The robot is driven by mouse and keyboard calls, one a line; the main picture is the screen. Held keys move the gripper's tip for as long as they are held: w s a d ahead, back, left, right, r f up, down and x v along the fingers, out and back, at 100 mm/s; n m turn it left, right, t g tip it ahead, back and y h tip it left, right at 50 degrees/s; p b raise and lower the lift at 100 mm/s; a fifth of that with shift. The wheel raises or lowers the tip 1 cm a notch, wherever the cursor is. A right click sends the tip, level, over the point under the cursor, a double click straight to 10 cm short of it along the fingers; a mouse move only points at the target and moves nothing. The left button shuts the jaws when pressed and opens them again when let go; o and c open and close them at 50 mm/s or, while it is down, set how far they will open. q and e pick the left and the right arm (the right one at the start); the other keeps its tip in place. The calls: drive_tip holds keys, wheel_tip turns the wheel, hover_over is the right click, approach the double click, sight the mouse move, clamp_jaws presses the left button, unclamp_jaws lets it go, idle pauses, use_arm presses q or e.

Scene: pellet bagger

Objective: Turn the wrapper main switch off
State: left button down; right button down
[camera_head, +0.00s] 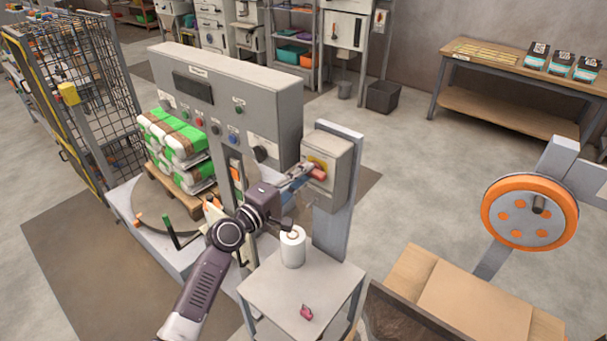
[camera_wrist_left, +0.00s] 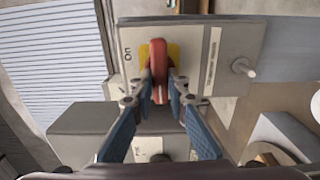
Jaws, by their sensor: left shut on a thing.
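The wrapper main switch has a red handle (camera_head: 319,174) on a yellow plate (camera_head: 314,162), on the front of a grey switch box (camera_head: 339,150) fixed to a grey post. My left gripper (camera_head: 306,173) reaches up to it and is shut on the red handle. In the left wrist view the handle (camera_wrist_left: 159,65) lies upright in the picture between the two fingertips (camera_wrist_left: 160,90), over the yellow plate (camera_wrist_left: 174,52). The word "On" shows left of the plate, and a printed label (camera_wrist_left: 212,56) is on the right. My right gripper is not in view.
A grey control panel (camera_head: 255,100) with several buttons stands left of the switch box. A white roll (camera_head: 292,247) and a small red item (camera_head: 306,313) rest on a grey stand (camera_head: 325,283) below. Stacked green-and-white bags (camera_head: 175,140) are on the left. Open floor lies behind right.

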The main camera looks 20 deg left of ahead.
use_arm(q)
drive_tip(key=shift+r, duration=0.1)
drive_tip(key=c, duration=1.9)
unclamp_jaws()
drive_tip(key=v, duration=1.2)
drive_tip(key=shift+w, duration=0.1)
